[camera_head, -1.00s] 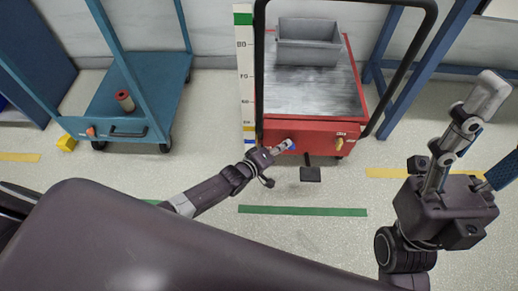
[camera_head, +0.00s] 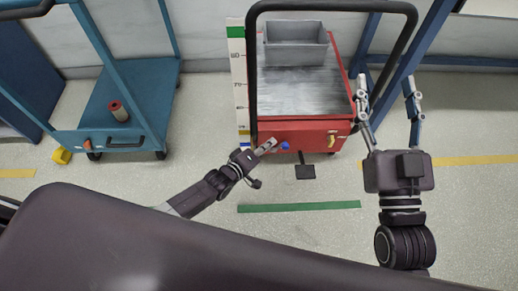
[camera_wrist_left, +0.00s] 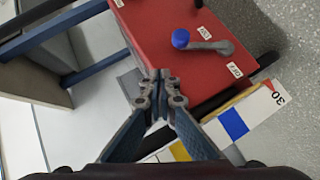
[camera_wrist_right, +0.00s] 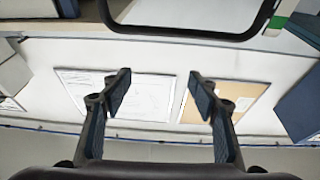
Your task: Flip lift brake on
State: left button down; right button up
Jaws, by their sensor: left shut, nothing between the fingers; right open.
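The red lift cart (camera_head: 290,127) stands at the centre of the head view. Its brake lever (camera_wrist_left: 208,46) has a grey arm and a blue knob (camera_wrist_left: 181,38), with two small white labels beside it, seemingly ON and OFF. The lever arm lies across the red face, knob towards the left in the left wrist view. The knob also shows in the head view (camera_head: 284,146). My left gripper (camera_head: 273,142) is shut and empty, just left of the knob and apart from it. My right gripper (camera_head: 385,86) is open and empty, by the cart's right side.
A grey bin (camera_head: 295,46) sits on the cart's metal top. A black pedal (camera_head: 305,171) sticks out below its front. A black handle frame (camera_head: 252,70) rises around the cart. A blue cart (camera_head: 125,100) with a red spool (camera_head: 118,110) stands left. Floor in front is clear.

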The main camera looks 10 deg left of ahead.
pick_arm(q)
jog(key=d+r+p+v, duration=0.1)
jog(key=p+v, duration=0.2)
jog(key=v, duration=0.4)
jog(key=shift+r, duration=0.35)
pick_arm(e)
jog(key=s+d+f+g+h, duration=0.1)
jog(key=s+f+g, duration=0.1)
jog(key=f+g, duration=0.3)
jog(key=s+d+f+g+h, duration=0.2)
jog(key=f+g, duration=0.3)
jog(key=f, duration=0.8)
jog(key=shift+d+f, duration=0.25)
jog(key=shift+f, duration=0.15)
pick_arm(q)
jog(key=shift+s, duration=0.15)
